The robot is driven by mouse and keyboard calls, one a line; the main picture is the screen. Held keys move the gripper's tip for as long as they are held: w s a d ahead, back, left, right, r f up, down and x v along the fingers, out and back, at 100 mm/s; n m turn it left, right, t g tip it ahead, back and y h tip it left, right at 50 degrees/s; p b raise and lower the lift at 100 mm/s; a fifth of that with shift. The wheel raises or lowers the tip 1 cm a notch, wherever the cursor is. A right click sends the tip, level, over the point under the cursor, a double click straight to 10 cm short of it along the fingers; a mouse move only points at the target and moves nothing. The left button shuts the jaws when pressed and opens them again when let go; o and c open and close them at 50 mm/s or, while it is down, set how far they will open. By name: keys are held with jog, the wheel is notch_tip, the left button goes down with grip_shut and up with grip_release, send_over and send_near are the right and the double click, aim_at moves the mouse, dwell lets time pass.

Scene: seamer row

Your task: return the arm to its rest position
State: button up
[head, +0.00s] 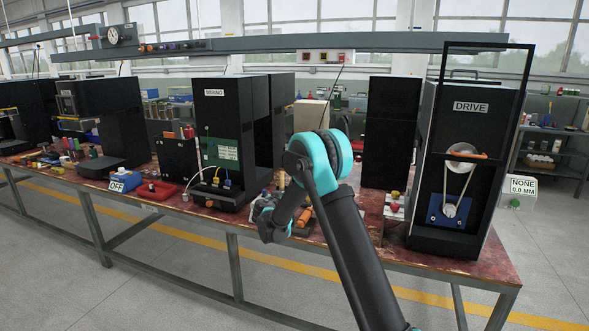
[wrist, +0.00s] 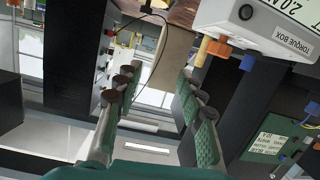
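My arm (head: 345,240) rises from the lower right of the head view to a teal joint, then bends down to the left over the bench. Its wrist end (head: 275,222) hangs in front of the bench's middle, right of the WIRING cabinet. The fingertips cannot be made out there. In the wrist view my gripper (wrist: 155,78) has its two fingers spread apart, with green pads on the right one. Nothing is held between them; a tan box (wrist: 168,60) shows beyond the gap.
The red-brown bench (head: 330,238) carries the WIRING cabinet (head: 225,110) on the left and the DRIVE cabinet (head: 470,130) on the right. In the wrist view a white TORQUE BOX (wrist: 265,28) is close to the right finger. Open floor (head: 150,290) lies in front of the bench.

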jog(key=s+d+r+g, duration=0.2)
jog(key=s+d+g, duration=0.5)
jog(key=s+d, duration=1.65)
jog(key=s+f+n+g+y, duration=0.1)
jog(key=s+f, duration=0.3)
jog(key=s, duration=1.1)
jog(key=s+f+n+g+y, duration=0.1)
jog(key=s+f+g+y, duration=0.1)
jog(key=s, duration=1.2)
notch_tip(320, 180, down, 2)
jog(key=shift+s+d+f+n+g+y, duration=0.1)
jog(key=shift+s+d+n+g+y, duration=0.2)
jog(key=shift+y, duration=0.6)
